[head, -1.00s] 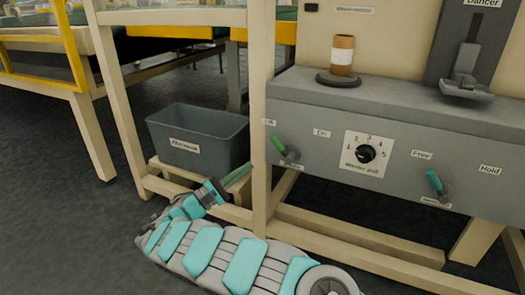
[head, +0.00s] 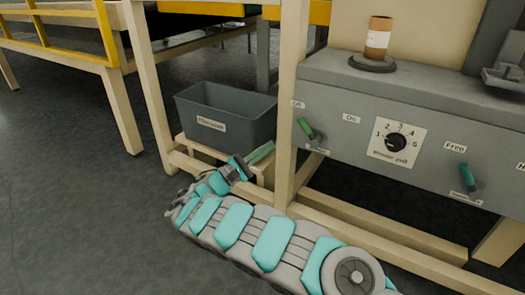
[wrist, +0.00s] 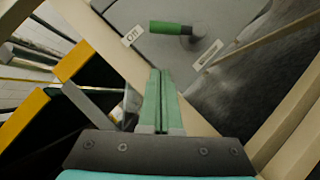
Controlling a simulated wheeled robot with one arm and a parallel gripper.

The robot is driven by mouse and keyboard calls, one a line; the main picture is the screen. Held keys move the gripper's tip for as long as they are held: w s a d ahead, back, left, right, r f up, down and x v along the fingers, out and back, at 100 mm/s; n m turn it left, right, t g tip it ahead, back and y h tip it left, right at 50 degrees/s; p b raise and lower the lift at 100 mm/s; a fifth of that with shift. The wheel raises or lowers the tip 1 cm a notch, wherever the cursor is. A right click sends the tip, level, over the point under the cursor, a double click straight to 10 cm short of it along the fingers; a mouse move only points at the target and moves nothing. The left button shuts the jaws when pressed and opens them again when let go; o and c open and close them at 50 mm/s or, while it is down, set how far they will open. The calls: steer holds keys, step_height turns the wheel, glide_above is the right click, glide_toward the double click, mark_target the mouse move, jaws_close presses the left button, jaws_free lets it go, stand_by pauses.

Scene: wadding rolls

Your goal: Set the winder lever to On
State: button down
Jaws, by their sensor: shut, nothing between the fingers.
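The lever with the green handle (head: 306,128) is on the left of the grey panel's front, leaning up and left toward a small label (head: 298,104) at the panel's left end. The On label (head: 351,118) is to its right. In the wrist view the lever's green handle (wrist: 170,27) lies sideways near the top, its end toward a label (wrist: 132,37) that seems to read Off. My gripper (head: 268,149) is below and left of the lever, apart from it. In the wrist view its green fingers (wrist: 161,74) are together and empty, pointing toward the panel.
A dial (head: 396,142) and a second lever (head: 470,177) by the Free label are farther right on the panel. A pale frame post (head: 290,100) stands just left of the panel. A dark grey bin (head: 225,118) sits behind my gripper. Open floor lies at left.

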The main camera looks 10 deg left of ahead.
mark_target(310, 130)
steer(key=w+d+r, duration=0.3)
steer(key=d+r, duration=0.1)
steer(key=d, duration=0.3)
steer(key=shift+w+r, duration=0.2)
steer(key=shift+r, duration=0.05)
steer(key=shift+d+r, duration=0.1)
steer(key=shift+r+m+g, duration=0.2)
steer(key=shift+m+g, duration=0.1)
steer(key=shift+m, duration=0.2)
